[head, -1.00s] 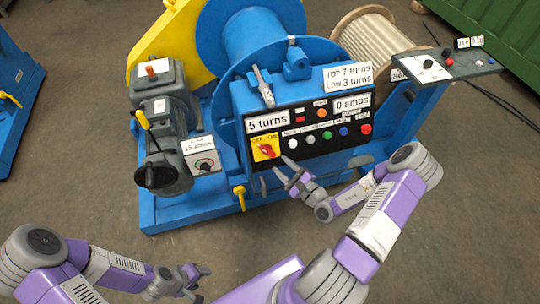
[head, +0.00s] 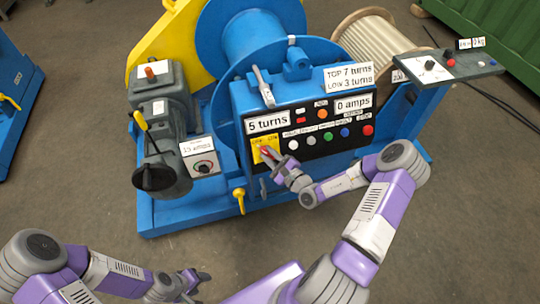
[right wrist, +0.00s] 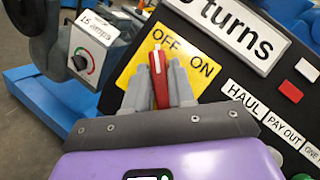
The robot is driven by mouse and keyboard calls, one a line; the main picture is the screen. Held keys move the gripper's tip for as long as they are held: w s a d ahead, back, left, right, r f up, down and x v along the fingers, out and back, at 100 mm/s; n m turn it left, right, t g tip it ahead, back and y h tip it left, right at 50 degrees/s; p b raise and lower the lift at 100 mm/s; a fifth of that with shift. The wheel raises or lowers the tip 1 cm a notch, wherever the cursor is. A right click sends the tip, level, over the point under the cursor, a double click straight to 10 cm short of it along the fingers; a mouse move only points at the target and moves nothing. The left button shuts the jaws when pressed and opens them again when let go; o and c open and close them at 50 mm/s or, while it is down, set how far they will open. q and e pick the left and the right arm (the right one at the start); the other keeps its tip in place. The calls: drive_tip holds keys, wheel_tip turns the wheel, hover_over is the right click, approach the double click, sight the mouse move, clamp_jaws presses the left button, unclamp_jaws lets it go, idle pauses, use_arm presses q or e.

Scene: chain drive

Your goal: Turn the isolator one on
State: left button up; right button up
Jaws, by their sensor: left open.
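Isolator one is a red rotary handle (right wrist: 157,80) on a yellow plate (right wrist: 128,76) marked OFF and ON, at the lower left of the black control panel. In the right wrist view the handle's white-marked tip points towards the OFF side. The red handle (head: 266,150) also shows in the head view, partly covered. My right gripper (right wrist: 158,88) has one grey finger on each side of the handle, closed up against it. In the head view my right gripper (head: 273,160) reaches the panel from the lower right. My left gripper (head: 203,286) is open and empty, low at the left.
The black panel (head: 300,160) has several coloured buttons right of the isolator. A small box with a dial (head: 203,167) stands left of it, beside a grey motor (head: 165,125). A yellow-handled lever (head: 239,193) is below. The floor in front is clear.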

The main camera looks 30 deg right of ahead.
clamp_jaws()
drive_tip(key=shift+a+m+t+h+p, duration=0.1)
drive_tip(key=shift+m+t+h+p, duration=0.4)
drive_tip(key=shift+m+p, duration=0.6)
drive_tip(key=m+h+p, duration=0.3)
drive_tip(key=m, duration=0.1)
drive_tip(key=m+h+p, duration=0.3)
drive_tip(key=m+p, duration=0.1)
drive_tip(key=m, duration=0.1)
drive_tip(key=m+h+p, duration=0.3)
drive_tip(key=m, duration=0.2)
drive_tip(key=shift+a+p, duration=0.15)
drive_tip(key=shift+p, duration=0.15)
drive_tip(key=m+g+h+p, duration=0.1)
drive_tip(key=m, duration=0.2)
drive_tip(key=m+g+h+p, duration=0.1)
drive_tip(key=m+h+p, duration=0.1)
drive_tip(key=m, duration=0.1)
drive_tip(key=shift+g, duration=0.3)
drive_tip(key=shift+m+g+h+p, duration=0.6)
drive_tip(key=shift+m+g+p, duration=0.35)
drive_tip(key=shift+m, duration=0.55)
drive_tip(key=shift+o, duration=2.4)
unclamp_jaws()
